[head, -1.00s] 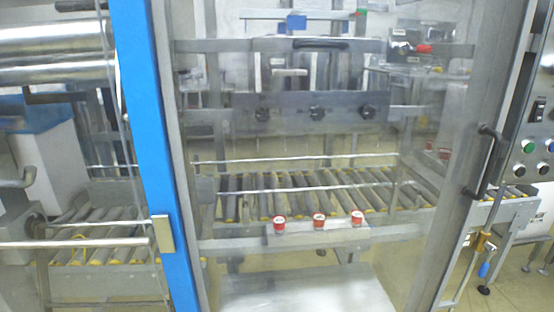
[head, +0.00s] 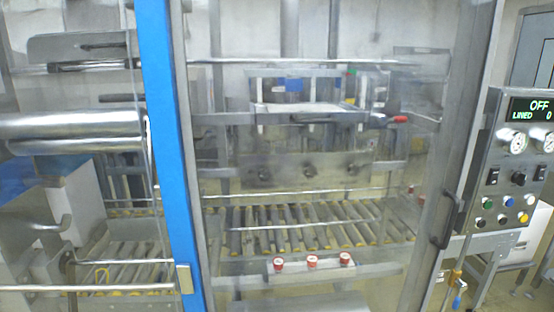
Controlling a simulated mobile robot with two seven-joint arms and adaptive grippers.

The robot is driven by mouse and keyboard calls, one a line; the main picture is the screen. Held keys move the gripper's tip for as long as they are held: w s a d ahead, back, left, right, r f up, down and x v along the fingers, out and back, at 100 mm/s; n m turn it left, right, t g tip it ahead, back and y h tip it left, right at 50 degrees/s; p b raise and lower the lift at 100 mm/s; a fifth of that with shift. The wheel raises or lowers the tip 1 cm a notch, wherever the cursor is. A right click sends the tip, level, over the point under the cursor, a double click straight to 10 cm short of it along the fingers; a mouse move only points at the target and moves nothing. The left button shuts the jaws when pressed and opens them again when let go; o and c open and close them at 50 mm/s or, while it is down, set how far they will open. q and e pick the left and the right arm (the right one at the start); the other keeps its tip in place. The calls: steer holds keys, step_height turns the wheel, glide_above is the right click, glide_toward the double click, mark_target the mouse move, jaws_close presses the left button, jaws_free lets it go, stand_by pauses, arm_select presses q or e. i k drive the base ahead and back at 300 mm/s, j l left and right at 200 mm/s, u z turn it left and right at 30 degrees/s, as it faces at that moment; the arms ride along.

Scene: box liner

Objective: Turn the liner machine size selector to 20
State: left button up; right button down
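The liner machine (head: 172,150) fills the head view, with a blue post and a clear door in front. Its control panel (head: 515,165) stands at the right edge. The panel's display (head: 532,110) reads OFF and LINED 0. Below it are two gauges, then a black knob (head: 518,179) between two black rocker switches. The knob may be the size selector; its markings and setting are too small to read. Neither of my grippers shows.
A clear door with a dark handle (head: 447,222) stands left of the panel. Behind it are a roller conveyor (head: 300,228) and several red-topped buttons (head: 312,262). Coloured push buttons (head: 505,201) sit low on the panel. Floor shows at the lower right.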

mark_target(518, 178)
steer(key=z, duration=1.5)
